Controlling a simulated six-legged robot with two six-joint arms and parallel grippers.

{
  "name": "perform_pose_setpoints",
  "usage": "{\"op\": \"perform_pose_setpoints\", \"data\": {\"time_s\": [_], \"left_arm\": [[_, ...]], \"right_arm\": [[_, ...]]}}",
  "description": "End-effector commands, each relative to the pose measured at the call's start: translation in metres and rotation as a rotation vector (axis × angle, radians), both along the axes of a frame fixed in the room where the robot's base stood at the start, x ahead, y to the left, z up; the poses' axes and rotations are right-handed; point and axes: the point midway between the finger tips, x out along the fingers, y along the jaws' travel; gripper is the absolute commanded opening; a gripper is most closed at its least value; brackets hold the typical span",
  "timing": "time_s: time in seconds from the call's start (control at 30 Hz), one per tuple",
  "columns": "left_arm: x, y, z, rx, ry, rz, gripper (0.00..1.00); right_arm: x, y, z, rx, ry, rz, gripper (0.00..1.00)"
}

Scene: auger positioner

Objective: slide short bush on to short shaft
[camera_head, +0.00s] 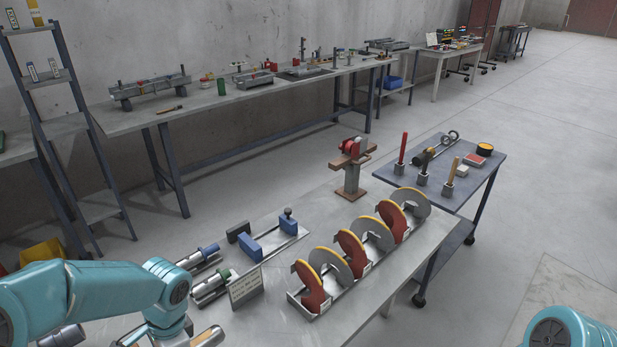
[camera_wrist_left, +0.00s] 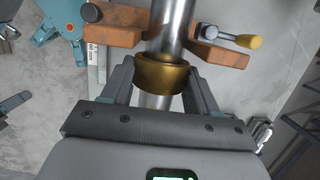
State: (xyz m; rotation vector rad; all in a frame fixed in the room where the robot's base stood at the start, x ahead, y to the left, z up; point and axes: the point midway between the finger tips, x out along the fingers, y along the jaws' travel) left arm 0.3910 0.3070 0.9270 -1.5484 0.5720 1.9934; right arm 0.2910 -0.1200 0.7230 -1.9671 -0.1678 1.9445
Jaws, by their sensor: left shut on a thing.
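In the left wrist view, a brass-coloured bush (camera_wrist_left: 161,74) sits between the fingers of my left gripper (camera_wrist_left: 160,80), which is shut on it. A bright metal shaft (camera_wrist_left: 173,22) runs into the bush from above, and a paler metal length shows below it. The bush looks in line with the shaft, but I cannot tell how far it is on. A brown clamp block (camera_wrist_left: 127,34) holds the shaft, with jaws on both sides just beyond the bush. In the head view the left arm reaches down past the bottom edge, so its gripper, bush and shaft are hidden.
On the bench in the head view are two metal cylinders with blue (camera_head: 198,257) and green (camera_head: 210,287) parts, a sign (camera_head: 246,287) and a rack of red and grey discs (camera_head: 352,250). A yellow-ended handle (camera_wrist_left: 247,41) sticks out right of the clamp block.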

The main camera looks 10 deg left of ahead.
Motion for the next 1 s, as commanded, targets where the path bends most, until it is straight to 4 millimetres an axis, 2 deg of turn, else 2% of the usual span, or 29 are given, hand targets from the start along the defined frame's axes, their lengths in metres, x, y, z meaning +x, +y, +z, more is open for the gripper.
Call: {"op": "perform_pose_setpoints", "data": {"time_s": [0.3, 0.33, 0.4, 0.77, 0.87, 1.0], "left_arm": [[-0.007, 0.006, 0.0, 0.001, -0.001, 0.001, 0.24], [-0.007, 0.006, 0.001, 0.001, -0.001, 0.001, 0.66], [-0.007, 0.006, 0.0, 0.001, -0.001, 0.0, 0.89], [-0.006, 0.005, 0.004, 0.001, -0.001, 0.0, 0.89], [-0.002, 0.003, 0.017, 0.002, -0.003, -0.002, 0.89], [0.004, -0.003, 0.05, 0.001, -0.008, -0.001, 0.89]], "right_arm": [[0.0, 0.0, -0.001, 0.0, 0.0, 0.0, 0.43], [0.0, 0.0, -0.001, 0.0, 0.0, 0.0, 0.43], [0.0, 0.0, -0.001, 0.0, 0.0, 0.0, 0.43], [0.0, 0.0, -0.001, 0.0, 0.0, 0.0, 0.43], [0.0, 0.0, -0.001, 0.0, 0.0, 0.0, 0.43], [0.0, 0.0, -0.001, 0.0, 0.0, 0.0, 0.43]]}}
